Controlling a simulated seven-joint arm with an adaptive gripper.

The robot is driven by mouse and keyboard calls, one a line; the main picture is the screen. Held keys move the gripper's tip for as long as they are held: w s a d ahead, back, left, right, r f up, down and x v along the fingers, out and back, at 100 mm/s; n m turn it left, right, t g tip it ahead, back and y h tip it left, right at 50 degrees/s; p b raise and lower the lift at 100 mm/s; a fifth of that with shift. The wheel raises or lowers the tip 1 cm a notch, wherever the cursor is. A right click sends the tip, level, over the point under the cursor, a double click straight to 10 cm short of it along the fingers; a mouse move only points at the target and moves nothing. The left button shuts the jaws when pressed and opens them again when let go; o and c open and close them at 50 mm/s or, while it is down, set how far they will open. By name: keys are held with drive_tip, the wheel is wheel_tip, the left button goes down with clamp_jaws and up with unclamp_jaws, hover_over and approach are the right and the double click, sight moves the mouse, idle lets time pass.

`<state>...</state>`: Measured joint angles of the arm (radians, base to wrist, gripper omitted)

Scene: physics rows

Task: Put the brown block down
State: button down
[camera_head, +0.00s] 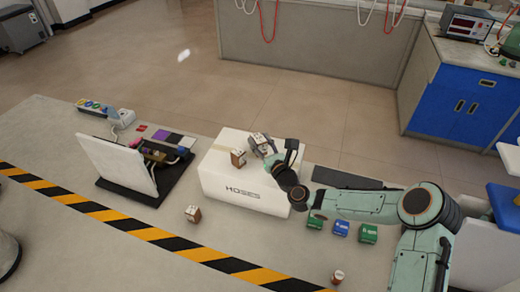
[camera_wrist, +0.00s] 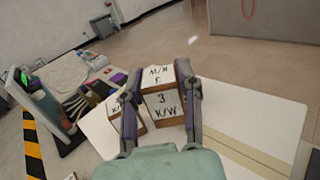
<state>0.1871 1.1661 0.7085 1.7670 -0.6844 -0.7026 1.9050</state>
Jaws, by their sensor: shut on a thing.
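My gripper (camera_head: 265,147) is shut on a brown block with white lettered faces (camera_head: 258,139), over the far part of the white box (camera_head: 240,190). In the wrist view this brown block (camera_wrist: 162,100) sits upright between the two fingers of my gripper (camera_wrist: 160,85). I cannot tell whether its underside touches the box top. A second, similar block (camera_head: 238,157) stands on the box just left of the gripper. It also shows in the wrist view (camera_wrist: 115,112), partly hidden behind the left finger.
Another similar block (camera_head: 193,213) stands on the table left of the box. A board on a dark base (camera_head: 118,165) stands further left. Green and blue small boxes (camera_head: 341,229) lie right of the white box. A small brown-and-white thing (camera_head: 338,277) is near the front.

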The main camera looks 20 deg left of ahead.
drive_tip(key=shift+w+a+f, duration=0.1)
drive_tip(key=shift+f, duration=1.55)
drive_tip(key=shift+f, duration=0.15)
drive_tip(key=c, duration=1)
unclamp_jaws()
drive_tip(key=shift+c, duration=0.2)
